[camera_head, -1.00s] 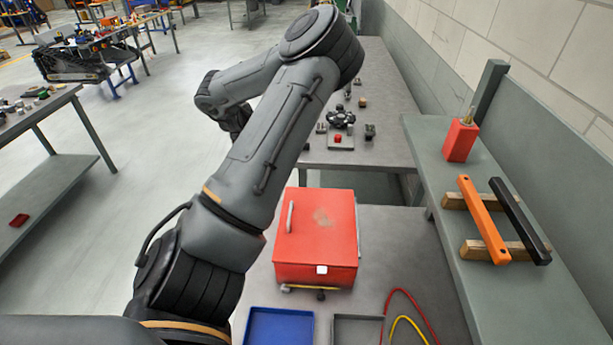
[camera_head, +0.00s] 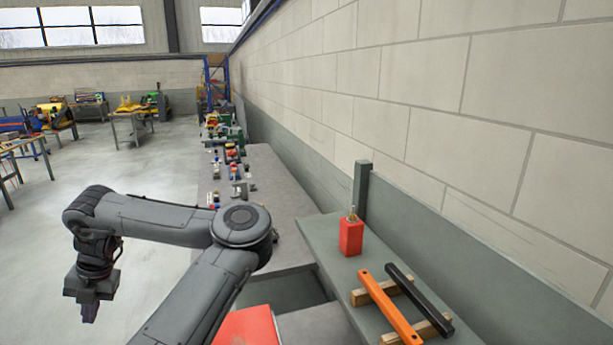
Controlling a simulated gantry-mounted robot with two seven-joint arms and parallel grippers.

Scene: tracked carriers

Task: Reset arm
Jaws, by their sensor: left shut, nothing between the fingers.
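My left arm comes in from the bottom, bends at an elbow near the middle, and reaches back to the left. My left gripper (camera_head: 85,308) hangs from its end at the lower left, pointing down over the open floor. It is shut and empty, and touches nothing. My right gripper is out of the picture.
A red box (camera_head: 248,328) shows at the bottom edge, partly hidden by my arm. A shelf (camera_head: 322,240) along the wall holds a red container (camera_head: 351,236), an orange bar (camera_head: 388,305) and a black bar (camera_head: 418,297) on wooden blocks. A long bench (camera_head: 262,178) with several small parts lies beyond.

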